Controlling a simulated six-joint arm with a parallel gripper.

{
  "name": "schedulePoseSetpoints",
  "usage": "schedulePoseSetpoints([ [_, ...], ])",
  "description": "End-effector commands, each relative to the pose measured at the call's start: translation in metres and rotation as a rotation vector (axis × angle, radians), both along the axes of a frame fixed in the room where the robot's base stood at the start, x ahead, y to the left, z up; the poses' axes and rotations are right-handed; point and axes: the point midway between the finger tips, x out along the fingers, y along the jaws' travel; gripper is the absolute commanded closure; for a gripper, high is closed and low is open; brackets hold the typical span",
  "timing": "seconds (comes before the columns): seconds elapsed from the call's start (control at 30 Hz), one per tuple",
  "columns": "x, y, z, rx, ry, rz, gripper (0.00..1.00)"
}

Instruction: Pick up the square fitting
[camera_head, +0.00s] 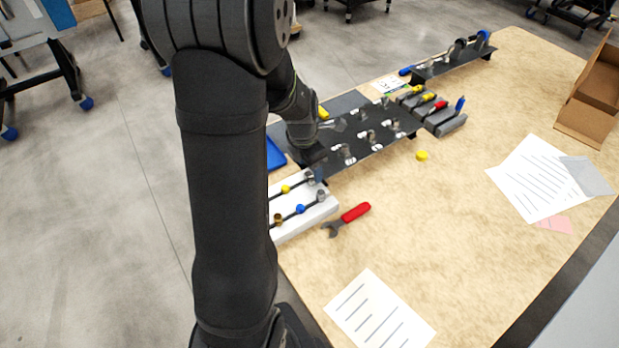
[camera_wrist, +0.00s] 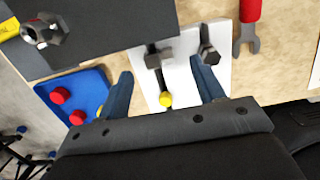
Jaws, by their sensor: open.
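A grey, blocky fitting, which looks like the square fitting (camera_wrist: 156,57), sits at the end of a dark rod on a white block (camera_wrist: 183,75). My gripper (camera_wrist: 161,70) is open, with one blue finger on each side of that fitting's line and nothing visibly held. The fingers look apart from the fitting; the height between them is hard to judge. A second, hex-shaped grey fitting (camera_wrist: 209,54) is close to the right finger. In the head view, the white block (camera_head: 292,228) is partly behind my arm.
A yellow ball (camera_wrist: 165,99) is between the fingers, nearer the palm. A blue tray (camera_wrist: 84,84) with red knobs lies to the left. A red-handled wrench (camera_head: 348,217) lies beside the block. A dark panel (camera_head: 345,160) carries several metal fittings. The table's right side has free room.

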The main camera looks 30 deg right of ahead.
Motion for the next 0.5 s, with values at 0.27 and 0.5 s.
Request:
schedulePoseSetpoints([
  [0.27, 0.002, -0.002, -0.036, 0.001, 0.001, 0.0, 0.38],
  [0.5, 0.002, -0.002, -0.04, 0.0, 0.001, 0.0, 0.38],
])
